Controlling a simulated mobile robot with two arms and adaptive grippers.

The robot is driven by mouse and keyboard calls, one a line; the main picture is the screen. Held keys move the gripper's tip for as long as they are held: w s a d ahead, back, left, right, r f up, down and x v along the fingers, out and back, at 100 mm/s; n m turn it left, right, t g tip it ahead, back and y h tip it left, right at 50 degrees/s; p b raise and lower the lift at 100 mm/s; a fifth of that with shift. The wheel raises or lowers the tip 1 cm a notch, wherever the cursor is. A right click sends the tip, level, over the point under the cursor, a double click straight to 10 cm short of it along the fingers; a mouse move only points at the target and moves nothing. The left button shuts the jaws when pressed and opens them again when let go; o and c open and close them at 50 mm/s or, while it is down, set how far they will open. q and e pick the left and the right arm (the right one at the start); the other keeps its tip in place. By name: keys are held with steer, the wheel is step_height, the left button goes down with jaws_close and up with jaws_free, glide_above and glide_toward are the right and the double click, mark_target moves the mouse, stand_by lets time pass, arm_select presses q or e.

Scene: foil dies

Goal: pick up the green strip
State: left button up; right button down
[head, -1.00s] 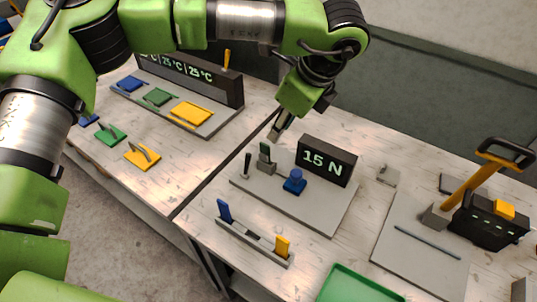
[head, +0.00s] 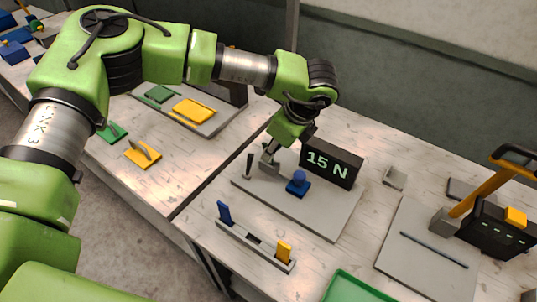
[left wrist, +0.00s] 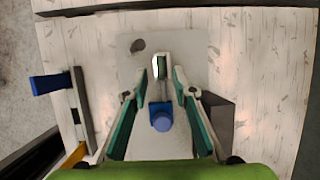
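The green strip (left wrist: 161,66) stands upright in a small grey holder on the grey plate, seen between my left fingertips in the left wrist view. In the head view my gripper hides it. My left gripper (head: 269,160) points down at the holder. In the left wrist view, the left gripper (left wrist: 160,76) is open, with one finger on each side of the strip and a gap on both sides. I cannot tell how far down the fingers reach. My right gripper is not in view.
A blue knob (head: 298,183) and a dark lever (head: 249,165) are close by on the plate (head: 325,220). The "15 N" display (head: 332,163) stands right behind. A rack (head: 250,244) holds a blue strip (head: 225,212) and a yellow strip (head: 284,252). A green tray (head: 355,287) lies in front.

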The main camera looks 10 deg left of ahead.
arm_select(q)
steer(key=p+x, duration=0.2)
steer(key=x, duration=0.2)
steer(key=shift+w+a+r+p, duration=0.1)
steer(key=shift+a+p, duration=0.1)
steer(key=shift+p, duration=0.1)
steer(key=shift+w+a+f, duration=0.1)
steer(key=shift+w+f, duration=0.05)
steer(key=shift+f, duration=0.25)
jaws_close()
steer(key=shift+r, duration=0.1)
